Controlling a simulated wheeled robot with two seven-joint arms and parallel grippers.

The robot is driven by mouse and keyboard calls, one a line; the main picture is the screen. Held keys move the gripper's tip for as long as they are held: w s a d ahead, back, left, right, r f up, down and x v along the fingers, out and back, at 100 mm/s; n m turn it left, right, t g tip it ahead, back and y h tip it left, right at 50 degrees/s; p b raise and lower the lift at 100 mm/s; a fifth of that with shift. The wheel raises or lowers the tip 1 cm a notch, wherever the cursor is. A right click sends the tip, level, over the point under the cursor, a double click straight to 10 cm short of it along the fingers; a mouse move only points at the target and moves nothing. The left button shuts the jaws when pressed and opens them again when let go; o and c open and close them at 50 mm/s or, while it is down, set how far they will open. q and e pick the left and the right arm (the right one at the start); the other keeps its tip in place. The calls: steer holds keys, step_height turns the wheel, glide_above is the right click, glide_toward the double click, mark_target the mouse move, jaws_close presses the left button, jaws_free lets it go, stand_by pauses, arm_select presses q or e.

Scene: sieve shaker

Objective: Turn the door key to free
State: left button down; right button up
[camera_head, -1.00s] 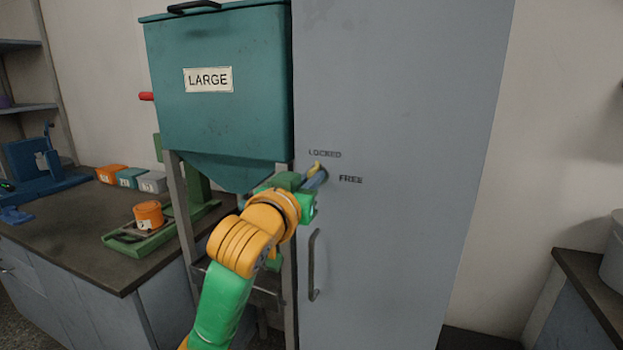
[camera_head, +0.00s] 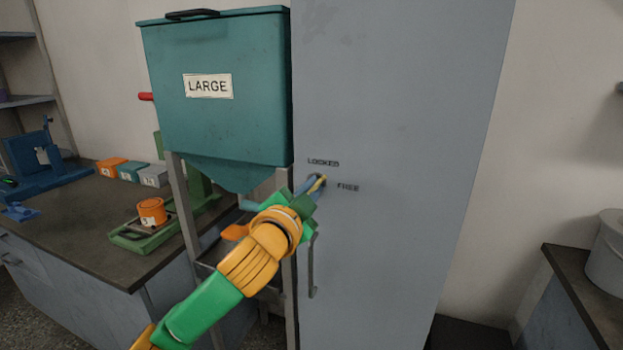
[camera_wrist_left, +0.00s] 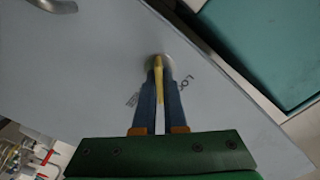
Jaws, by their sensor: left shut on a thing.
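The yellow door key (camera_head: 322,181) sticks out of its lock on the grey cabinet door (camera_head: 390,120). The LOCKED mark (camera_head: 323,162) is above the key, and the FREE mark (camera_head: 348,188) is to its right. My left gripper (camera_head: 314,185) is shut on the key, with blue fingers on both sides of it. In the left wrist view the key (camera_wrist_left: 159,72) shows between the two fingers of my left gripper (camera_wrist_left: 159,88), in front of a round lock plate. The fingers hide part of the lock. My right gripper is in neither view.
A teal hopper (camera_head: 215,120) marked LARGE stands close left of the cabinet. The door handle (camera_head: 312,265) is below the lock. A bench (camera_head: 80,225) at left holds several small boxes and an orange container. Another counter is at right.

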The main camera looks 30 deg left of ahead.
arm_select(q)
steer(key=m+p, duration=0.2)
steer(key=m, duration=0.2)
steer(key=shift+r+m+p, duration=0.1)
steer(key=shift+m+p, duration=0.2)
steer(key=shift+f+m+p, duration=0.2)
steer(key=shift+m+p, duration=0.85)
steer(key=shift+m, duration=0.85)
steer(key=c, duration=1)
jaws_free()
steer(key=shift+f, duration=0.1)
